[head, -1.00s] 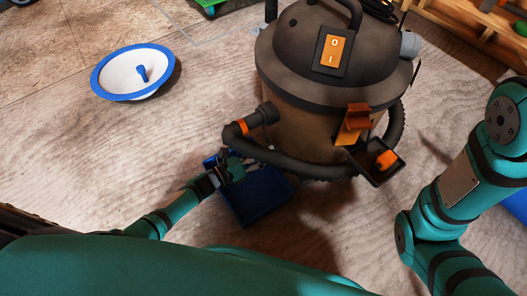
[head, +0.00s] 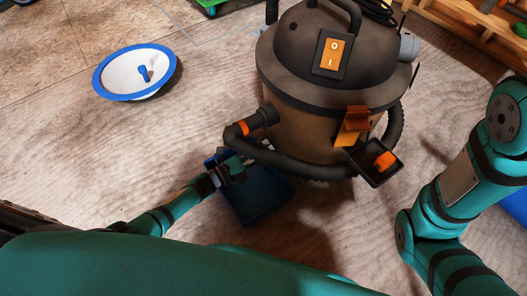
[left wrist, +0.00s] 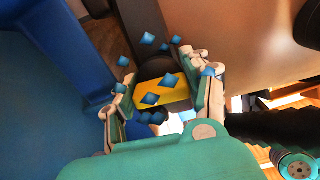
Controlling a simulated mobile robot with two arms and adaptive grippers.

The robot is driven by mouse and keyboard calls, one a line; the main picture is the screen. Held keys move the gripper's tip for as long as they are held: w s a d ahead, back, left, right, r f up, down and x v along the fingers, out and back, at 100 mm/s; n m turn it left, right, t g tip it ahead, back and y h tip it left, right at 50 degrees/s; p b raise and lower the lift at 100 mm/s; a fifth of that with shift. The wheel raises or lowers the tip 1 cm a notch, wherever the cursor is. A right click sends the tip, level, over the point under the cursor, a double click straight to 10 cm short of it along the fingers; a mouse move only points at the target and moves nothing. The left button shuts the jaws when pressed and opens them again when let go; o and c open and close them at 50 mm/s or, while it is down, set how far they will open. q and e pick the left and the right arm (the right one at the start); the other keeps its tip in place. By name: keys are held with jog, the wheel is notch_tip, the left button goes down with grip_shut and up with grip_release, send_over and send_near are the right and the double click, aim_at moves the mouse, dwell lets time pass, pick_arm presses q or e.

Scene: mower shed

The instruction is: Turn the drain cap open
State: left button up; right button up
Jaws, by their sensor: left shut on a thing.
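The vacuum (head: 300,120) stands on the floor, a dark drum with a hose around its front. My left gripper (head: 236,170) reaches in low at its front left, partly under the hose. In the left wrist view, my left gripper (left wrist: 162,88) is shut on the drain cap (left wrist: 168,94), which shows yellow between the fingers with a dark round part (left wrist: 155,68) behind it. Several small blue pieces (left wrist: 150,99) show around the cap and fingers. In the head view the cap is hidden. My right gripper is out of view.
A blue tray (head: 262,207) lies on the floor below the gripper; its blue wall (left wrist: 40,90) fills the left of the wrist view. A white funnel-like dish with a blue rim (head: 98,82) stands at left. A wooden crate (head: 465,25) is at top right.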

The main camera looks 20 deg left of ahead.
pick_arm(q)
jog(key=shift+n, duration=0.6)
jog(key=o, duration=1.2)
